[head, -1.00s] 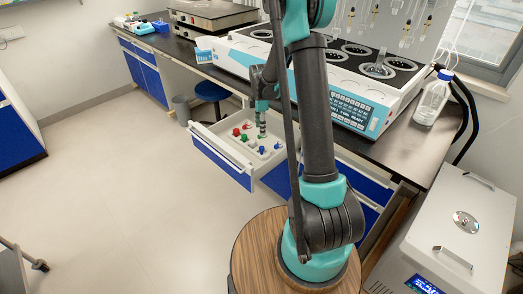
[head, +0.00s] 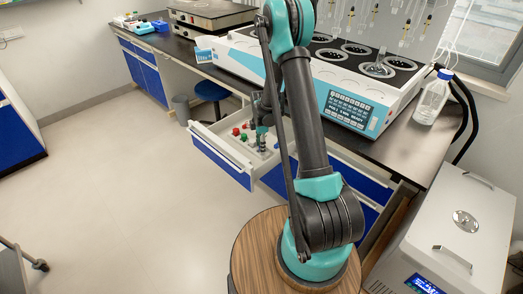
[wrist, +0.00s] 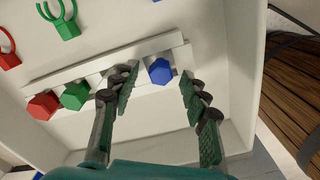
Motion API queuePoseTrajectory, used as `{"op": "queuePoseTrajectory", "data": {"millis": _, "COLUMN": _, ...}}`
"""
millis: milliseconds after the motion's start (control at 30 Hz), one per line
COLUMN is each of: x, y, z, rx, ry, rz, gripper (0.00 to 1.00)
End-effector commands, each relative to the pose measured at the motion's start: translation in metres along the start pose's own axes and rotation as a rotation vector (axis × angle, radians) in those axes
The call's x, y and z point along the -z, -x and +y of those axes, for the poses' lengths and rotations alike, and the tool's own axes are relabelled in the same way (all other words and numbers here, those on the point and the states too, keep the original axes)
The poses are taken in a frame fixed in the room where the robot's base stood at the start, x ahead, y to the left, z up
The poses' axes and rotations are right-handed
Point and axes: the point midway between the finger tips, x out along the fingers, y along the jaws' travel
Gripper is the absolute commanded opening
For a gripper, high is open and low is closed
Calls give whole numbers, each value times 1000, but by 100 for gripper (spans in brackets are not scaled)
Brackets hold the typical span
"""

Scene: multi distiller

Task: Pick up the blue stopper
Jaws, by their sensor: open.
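The blue stopper (wrist: 160,71) has a hexagonal top and sits in a white rack (wrist: 60,80) inside the open drawer (head: 222,152). In the wrist view my gripper (wrist: 158,84) is open, with one finger on each side of the blue stopper and a gap on both sides. The fingers do not appear to touch it. In the head view my gripper (head: 262,140) is down at the drawer, and the blue stopper there cannot be made out clearly behind the arm.
A green stopper (wrist: 75,95) and a red stopper (wrist: 43,105) stand in the same rack to the left. Green clip (wrist: 67,28) and red clip (wrist: 8,58) lie beyond. The drawer wall (wrist: 243,70) is close on the right. The bench (head: 400,150) overhangs behind.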

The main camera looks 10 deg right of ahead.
Motion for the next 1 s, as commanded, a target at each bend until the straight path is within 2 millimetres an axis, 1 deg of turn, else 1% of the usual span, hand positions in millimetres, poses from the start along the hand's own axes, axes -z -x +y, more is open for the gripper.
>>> {"op": "queuePoseTrajectory", "data": {"millis": 200, "x": 0, "y": -1, "z": 0, "rx": 0, "ry": 0, "rz": 0, "gripper": 46}}
{"op": "queuePoseTrajectory", "data": {"millis": 233, "x": 0, "y": -1, "z": 0, "rx": 0, "ry": 0, "rz": 0, "gripper": 44}}
{"op": "queuePoseTrajectory", "data": {"millis": 500, "x": 0, "y": -1, "z": 0, "rx": 0, "ry": 0, "rz": 0, "gripper": 11}}
{"op": "queuePoseTrajectory", "data": {"millis": 867, "x": 0, "y": 0, "z": 0, "rx": 0, "ry": 0, "rz": 0, "gripper": 11}}
{"op": "queuePoseTrajectory", "data": {"millis": 1000, "x": 0, "y": 4, "z": 0, "rx": 0, "ry": 0, "rz": 0, "gripper": 11}}
